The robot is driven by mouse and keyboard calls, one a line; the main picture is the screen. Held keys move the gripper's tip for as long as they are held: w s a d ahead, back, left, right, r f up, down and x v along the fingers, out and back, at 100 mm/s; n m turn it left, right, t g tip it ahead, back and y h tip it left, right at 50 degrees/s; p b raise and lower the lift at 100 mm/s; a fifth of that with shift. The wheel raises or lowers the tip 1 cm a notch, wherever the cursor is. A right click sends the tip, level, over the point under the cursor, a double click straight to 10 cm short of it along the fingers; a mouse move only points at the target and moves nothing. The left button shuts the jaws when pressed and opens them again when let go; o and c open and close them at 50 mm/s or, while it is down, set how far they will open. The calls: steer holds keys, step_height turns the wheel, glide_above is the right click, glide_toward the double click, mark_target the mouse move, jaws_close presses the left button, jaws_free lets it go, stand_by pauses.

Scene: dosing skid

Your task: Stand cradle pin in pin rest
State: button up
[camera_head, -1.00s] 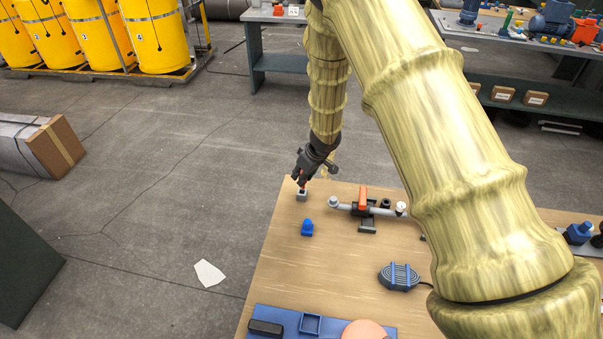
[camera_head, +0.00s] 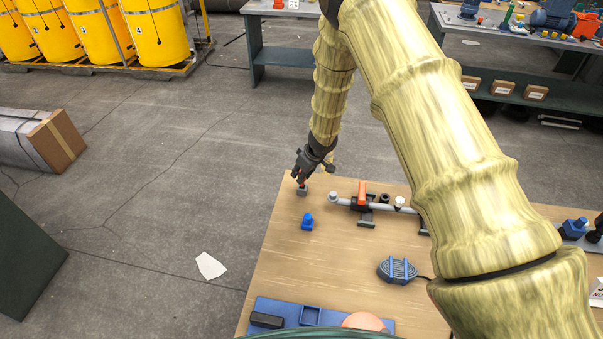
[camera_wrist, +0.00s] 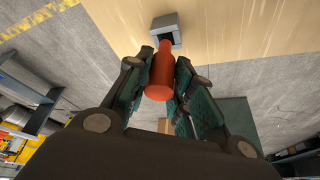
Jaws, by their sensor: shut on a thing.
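My gripper (camera_wrist: 160,92) is shut on an orange-red cradle pin (camera_wrist: 161,72), which sits between its green-padded fingers. In the head view my gripper (camera_head: 300,177) is above the far left corner of the wooden table. The pin rest (camera_wrist: 166,27) is a small grey square block with a dark opening. In the wrist view the pin's far end overlaps the near side of this opening. Whether the tip is inside or just above cannot be told.
A blue fitting (camera_head: 307,222) stands just in front of the rest. A grey pipe with an orange-handled valve (camera_head: 362,196) lies to the right. The table's left edge is close to the rest.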

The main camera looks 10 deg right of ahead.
steer(key=shift+f, duration=0.1)
steer(key=shift+f, duration=0.15)
steer(key=o, duration=1)
steer(key=shift+r, duration=0.4)
steer(key=b+v, duration=0.1)
steer(key=v, duration=1)
steer(key=shift+s+d+r+b, duration=0.15)
steer(key=shift+d+r+b, duration=0.1)
steer(key=shift+r+b, duration=0.05)
